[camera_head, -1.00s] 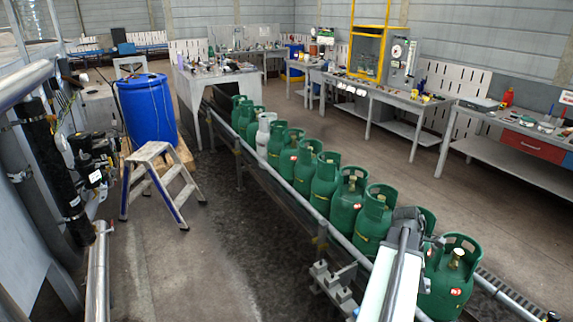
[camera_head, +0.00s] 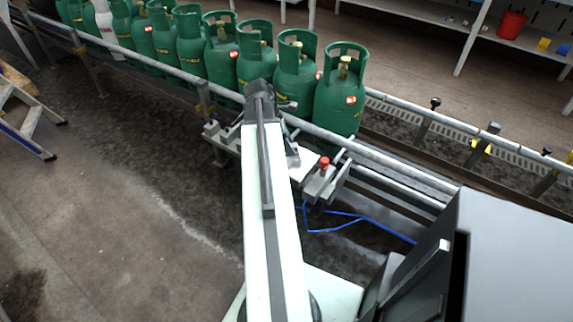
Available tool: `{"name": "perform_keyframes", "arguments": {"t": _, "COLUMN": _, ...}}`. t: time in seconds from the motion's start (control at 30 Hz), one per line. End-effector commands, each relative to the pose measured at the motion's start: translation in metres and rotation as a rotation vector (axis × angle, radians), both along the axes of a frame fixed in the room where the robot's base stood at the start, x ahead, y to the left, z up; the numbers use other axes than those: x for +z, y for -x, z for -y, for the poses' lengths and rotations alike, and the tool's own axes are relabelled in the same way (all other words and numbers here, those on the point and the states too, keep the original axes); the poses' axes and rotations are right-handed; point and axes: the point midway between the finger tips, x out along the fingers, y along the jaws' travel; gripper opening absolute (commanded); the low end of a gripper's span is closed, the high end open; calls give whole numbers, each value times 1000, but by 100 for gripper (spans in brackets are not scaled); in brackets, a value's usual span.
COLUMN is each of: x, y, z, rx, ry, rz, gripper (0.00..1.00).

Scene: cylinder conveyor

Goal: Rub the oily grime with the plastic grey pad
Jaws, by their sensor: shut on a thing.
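My arm (camera_head: 280,230) rises from the bottom middle to a dark joint (camera_head: 258,92) in front of the green cylinders. Its far end is hidden behind that joint, so I cannot see my gripper or its fingers. I make out no grey plastic pad. Dark stained floor (camera_head: 130,150) runs along the near side of the conveyor, and a smaller dark patch (camera_head: 20,290) lies at the lower left. I cannot tell whether either is the oily grime.
Green gas cylinders (camera_head: 340,95) stand in a row on the conveyor behind a grey rail (camera_head: 400,155). A device with a red knob (camera_head: 324,163) sits by the rail. A step stool (camera_head: 28,120) stands left. The left floor is open.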

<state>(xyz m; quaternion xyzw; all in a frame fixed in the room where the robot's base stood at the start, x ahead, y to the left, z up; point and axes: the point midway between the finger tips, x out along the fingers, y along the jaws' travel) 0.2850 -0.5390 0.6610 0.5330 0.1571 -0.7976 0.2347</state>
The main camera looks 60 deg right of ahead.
Motion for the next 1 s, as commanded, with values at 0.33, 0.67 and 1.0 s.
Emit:
{"name": "perform_keyframes", "arguments": {"t": 0.33, "x": -17, "y": -4, "z": -2, "rx": -2, "ry": 0, "rz": 0, "gripper": 12}}
{"name": "perform_keyframes", "arguments": {"t": 0.67, "x": -42, "y": -3, "z": -1, "rx": -5, "ry": 0, "rz": 0, "gripper": 12}}
{"name": "perform_keyframes", "arguments": {"t": 1.0, "x": -73, "y": -1, "z": 0, "rx": -6, "ry": 0, "rz": 0, "gripper": 12}}
